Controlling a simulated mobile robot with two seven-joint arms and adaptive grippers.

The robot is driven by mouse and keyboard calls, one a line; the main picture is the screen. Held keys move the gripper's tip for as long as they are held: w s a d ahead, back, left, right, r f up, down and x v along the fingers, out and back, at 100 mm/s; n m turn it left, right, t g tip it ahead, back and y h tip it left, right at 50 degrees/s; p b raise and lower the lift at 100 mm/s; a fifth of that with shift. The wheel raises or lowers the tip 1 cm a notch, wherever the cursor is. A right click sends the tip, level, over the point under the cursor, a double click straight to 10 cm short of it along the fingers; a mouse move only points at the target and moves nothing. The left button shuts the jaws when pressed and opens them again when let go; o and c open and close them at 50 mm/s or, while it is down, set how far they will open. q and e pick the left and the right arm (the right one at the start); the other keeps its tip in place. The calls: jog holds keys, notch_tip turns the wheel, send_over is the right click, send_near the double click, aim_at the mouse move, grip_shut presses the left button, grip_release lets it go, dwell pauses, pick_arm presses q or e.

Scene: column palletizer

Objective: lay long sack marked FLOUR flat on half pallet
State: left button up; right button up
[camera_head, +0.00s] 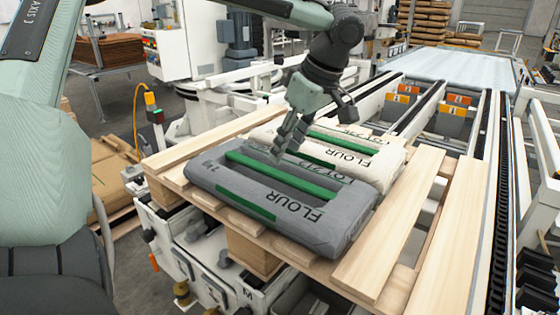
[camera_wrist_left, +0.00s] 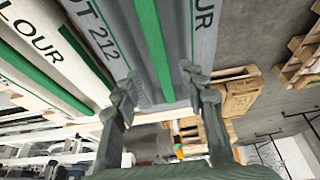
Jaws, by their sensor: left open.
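A long grey sack marked FLOUR (camera_head: 295,213) with green stripes lies flat on the wooden half pallet (camera_head: 165,160). A cream sack marked FLOUR (camera_head: 381,174) lies beside it on the far side. My left gripper (camera_head: 287,142) is open, over the far edge of the grey sack near the cream one. In the left wrist view, the open fingers (camera_wrist_left: 160,100) stand at either side of the grey sack's striped surface (camera_wrist_left: 118,35), and the cream sack (camera_wrist_left: 42,68) is at the left. I cannot tell whether the fingertips touch the sack. My right gripper is not in view.
Bare pallet boards (camera_head: 395,225) are free to the right of the sacks. A roller conveyor with rails (camera_head: 425,115) runs behind.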

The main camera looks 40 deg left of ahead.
pick_arm(q)
jog(key=v, duration=0.5)
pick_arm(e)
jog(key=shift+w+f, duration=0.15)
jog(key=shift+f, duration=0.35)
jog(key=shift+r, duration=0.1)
